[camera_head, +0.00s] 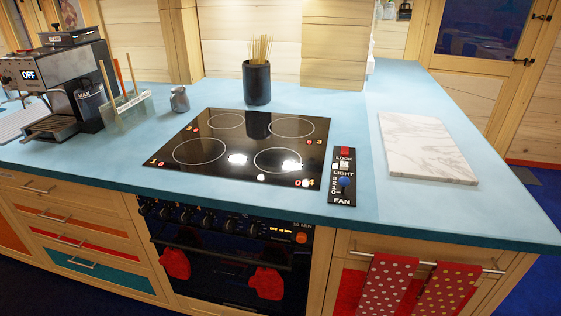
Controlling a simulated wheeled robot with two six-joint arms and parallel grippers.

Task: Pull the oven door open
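The black oven (225,250) is built into the counter front below the cooktop. Its door (220,288) appears shut, and its lower part runs out of the bottom of the picture. A bar handle (222,257) crosses the top of the door, with two red oven mitts (175,263) (266,283) hanging at it. A row of knobs and a small lit display (281,231) sit above the door. Neither of my grippers is in the picture.
The blue counter edge (440,236) overhangs the oven. Polka-dot towels (386,284) hang on a rail to the right, and wooden drawers (75,240) stand to the left. A cooktop (240,146), coffee machine (62,85) and marble board (425,150) are on the counter.

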